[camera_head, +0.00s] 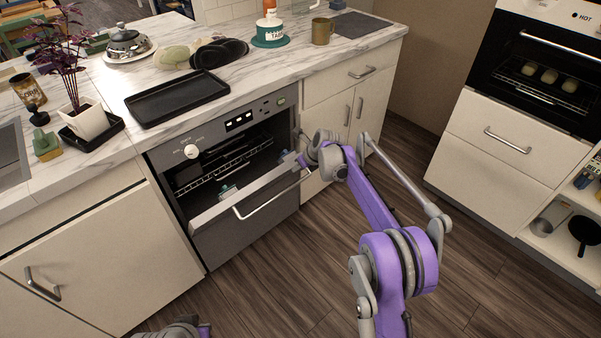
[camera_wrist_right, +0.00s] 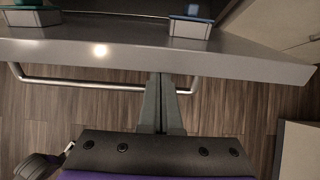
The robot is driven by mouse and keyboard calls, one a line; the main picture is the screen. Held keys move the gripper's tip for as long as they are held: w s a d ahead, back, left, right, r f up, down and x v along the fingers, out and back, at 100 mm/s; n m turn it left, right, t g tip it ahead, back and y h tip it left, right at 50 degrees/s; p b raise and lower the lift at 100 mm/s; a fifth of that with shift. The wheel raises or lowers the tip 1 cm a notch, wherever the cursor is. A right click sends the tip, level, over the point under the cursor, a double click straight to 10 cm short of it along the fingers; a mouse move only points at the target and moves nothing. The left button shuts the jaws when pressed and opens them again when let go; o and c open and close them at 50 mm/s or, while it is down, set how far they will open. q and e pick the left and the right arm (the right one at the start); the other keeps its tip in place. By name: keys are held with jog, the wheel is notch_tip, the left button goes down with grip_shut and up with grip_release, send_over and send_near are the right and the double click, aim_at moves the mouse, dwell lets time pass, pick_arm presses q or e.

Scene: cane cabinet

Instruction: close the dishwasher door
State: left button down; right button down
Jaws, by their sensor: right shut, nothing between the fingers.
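The dishwasher door (camera_head: 245,195) is partly open, tilted out from the dishwasher under the counter, with a bar handle (camera_head: 272,196) on its outer face. My right gripper (camera_head: 303,162) is at the door's upper right corner. In the right wrist view its two fingers (camera_wrist_right: 161,80) are shut together and empty, with the tips at the door's edge (camera_wrist_right: 110,58), near the right end of the handle (camera_wrist_right: 85,84). I cannot tell whether they touch. A grey and purple part of my left arm shows at the bottom edge of the head view; its fingers are hidden.
A black tray (camera_head: 178,98) lies on the counter (camera_head: 270,75) above. Cabinets flank the dishwasher on both sides. The wooden floor (camera_head: 290,270) in front is clear.

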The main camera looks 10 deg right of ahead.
pick_arm(q)
jog(key=shift+w+a+r, duration=0.2)
jog(key=shift+w+r, duration=0.05)
jog(key=shift+w, duration=0.05)
pick_arm(e)
jog(key=shift+w+a+r, duration=0.45)
jog(key=shift+w+r, duration=0.05)
jog(key=shift+w, duration=0.05)
